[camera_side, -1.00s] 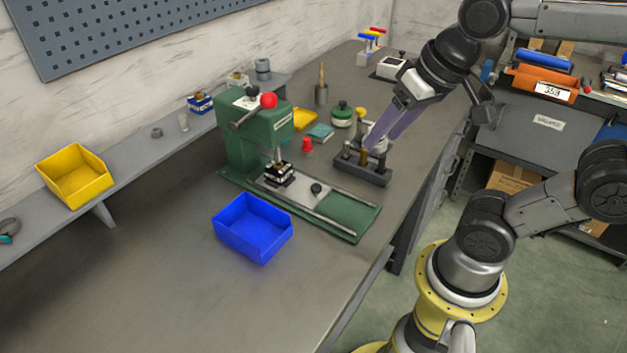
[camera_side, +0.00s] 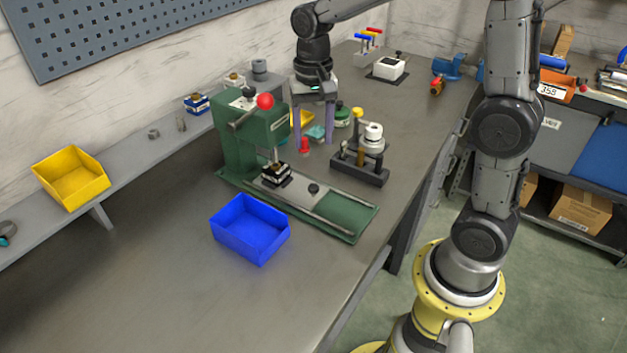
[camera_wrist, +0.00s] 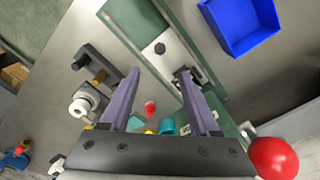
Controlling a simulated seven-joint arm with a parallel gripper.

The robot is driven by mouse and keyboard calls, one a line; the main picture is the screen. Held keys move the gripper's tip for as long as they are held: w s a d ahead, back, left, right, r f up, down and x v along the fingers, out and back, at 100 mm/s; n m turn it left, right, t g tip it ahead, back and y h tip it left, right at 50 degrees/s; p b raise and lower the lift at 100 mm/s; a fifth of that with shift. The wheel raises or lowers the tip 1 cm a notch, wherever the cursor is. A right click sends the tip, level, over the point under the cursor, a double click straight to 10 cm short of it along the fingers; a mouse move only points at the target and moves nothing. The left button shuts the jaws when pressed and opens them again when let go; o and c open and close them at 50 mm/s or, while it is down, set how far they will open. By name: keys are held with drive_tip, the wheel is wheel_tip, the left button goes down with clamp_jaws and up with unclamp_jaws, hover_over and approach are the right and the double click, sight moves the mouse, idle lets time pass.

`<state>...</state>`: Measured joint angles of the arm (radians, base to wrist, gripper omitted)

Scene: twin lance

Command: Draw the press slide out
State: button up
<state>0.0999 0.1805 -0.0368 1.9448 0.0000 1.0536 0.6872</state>
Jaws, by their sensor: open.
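The green press (camera_side: 250,135) stands on the bench with a red ball on its lever; the ball also shows in the wrist view (camera_wrist: 273,160). Its light metal slide (camera_side: 300,191) lies between the rails of the green base, under the ram. A black knob (camera_side: 314,188) stands on the slide, and it shows ahead of my fingers in the wrist view (camera_wrist: 160,48). A small dark fixture (camera_side: 277,174) sits on the slide beneath the ram. My gripper (camera_side: 314,143) is open and empty, pointing down, apart from the knob and behind the slide in the side view.
A blue bin (camera_side: 250,230) stands in front of the press. A dark stand (camera_side: 360,172) with a brass post and white cylinder is right of the slide. A red piece (camera_side: 305,146) and green jar (camera_side: 342,116) stand near my gripper. The front bench is clear.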

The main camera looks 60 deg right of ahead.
sight(313, 186)
wheel_tip(313, 186, down, 13)
drive_tip(key=shift+r, duration=0.15)
idle(0.4)
clamp_jaws()
idle(1.2)
